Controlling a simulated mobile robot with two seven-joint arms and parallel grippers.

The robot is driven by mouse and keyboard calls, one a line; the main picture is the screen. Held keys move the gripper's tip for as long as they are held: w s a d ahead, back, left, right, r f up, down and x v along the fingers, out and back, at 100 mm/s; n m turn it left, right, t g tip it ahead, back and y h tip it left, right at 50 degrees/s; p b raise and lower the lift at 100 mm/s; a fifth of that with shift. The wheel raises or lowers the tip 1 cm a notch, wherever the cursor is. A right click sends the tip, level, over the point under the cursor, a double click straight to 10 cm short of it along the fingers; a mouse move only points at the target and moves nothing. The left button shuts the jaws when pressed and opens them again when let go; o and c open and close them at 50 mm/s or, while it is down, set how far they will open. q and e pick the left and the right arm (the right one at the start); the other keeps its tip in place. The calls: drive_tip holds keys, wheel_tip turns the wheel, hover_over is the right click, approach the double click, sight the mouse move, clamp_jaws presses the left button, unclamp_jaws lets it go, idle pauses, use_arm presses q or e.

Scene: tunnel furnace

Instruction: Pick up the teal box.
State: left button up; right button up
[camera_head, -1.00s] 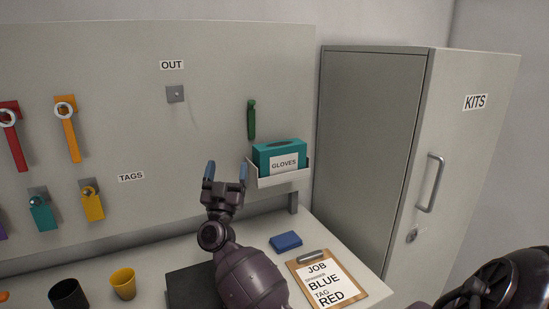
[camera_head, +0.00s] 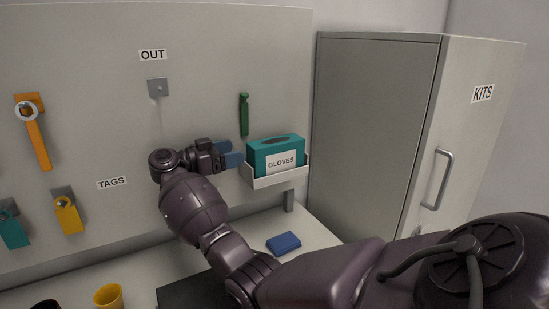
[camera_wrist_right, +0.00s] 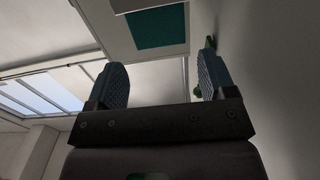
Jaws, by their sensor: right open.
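The teal box (camera_head: 259,158) with a GLOVES label sits upright in a small white wall tray (camera_head: 283,179) below the green tool. In the right wrist view the teal box (camera_wrist_right: 158,27) shows as a teal patch at the top, framed by pale tray edges. My right gripper (camera_head: 232,153) is open, just left of the box, with its blue fingertips pointing right toward the box's left side. In the right wrist view the open fingers (camera_wrist_right: 162,80) have nothing between them. A small gap seems to lie between fingertips and box. My left gripper is not in view.
A green tool (camera_head: 244,115) hangs on the board just above the fingertips. A tall grey cabinet (camera_head: 372,130) stands close to the tray's right. A blue block (camera_head: 283,243) lies on the bench below. A yellow cup (camera_head: 108,296) stands at lower left.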

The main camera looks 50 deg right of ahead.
sight(262, 144)
drive_tip(key=p+x, duration=0.1)
drive_tip(key=x, duration=0.8)
drive_tip(key=shift+d, duration=0.15)
drive_tip(key=c, duration=0.7)
drive_tip(key=shift+s+r, duration=0.1)
